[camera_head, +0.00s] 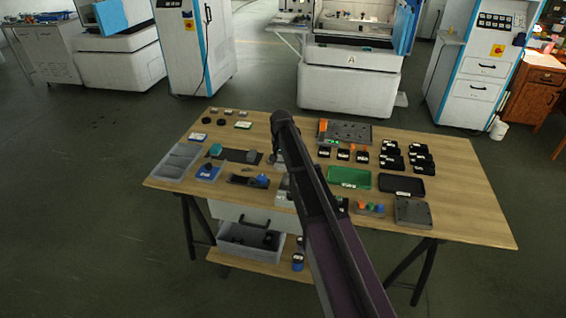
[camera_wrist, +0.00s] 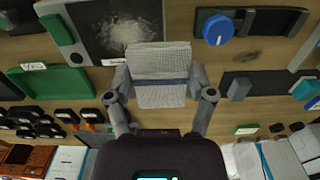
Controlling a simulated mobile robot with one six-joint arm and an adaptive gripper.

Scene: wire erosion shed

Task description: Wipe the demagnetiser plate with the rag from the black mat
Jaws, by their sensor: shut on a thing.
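The rag (camera_wrist: 160,92) is a pale grey folded cloth between the fingers of my gripper (camera_wrist: 160,78), which is shut on it in the wrist view. The demagnetiser plate (camera_wrist: 92,38) is a dark square panel with a whitish dusty smear, just above and left of the rag in that view. The rag overlaps the plate's lower right edge in the picture; I cannot tell whether they touch. A black mat (camera_wrist: 238,104) lies to the right with a small grey-blue block on it. In the head view my arm hides most of the plate and the rag.
The wooden table (camera_head: 455,205) is crowded. A green tray (camera_head: 348,177), a black tray (camera_head: 401,184) and several black boxes (camera_head: 392,160) stand to the right of my arm. Grey bins (camera_head: 177,160) are at the left edge. Bare wood shows at the table's right end.

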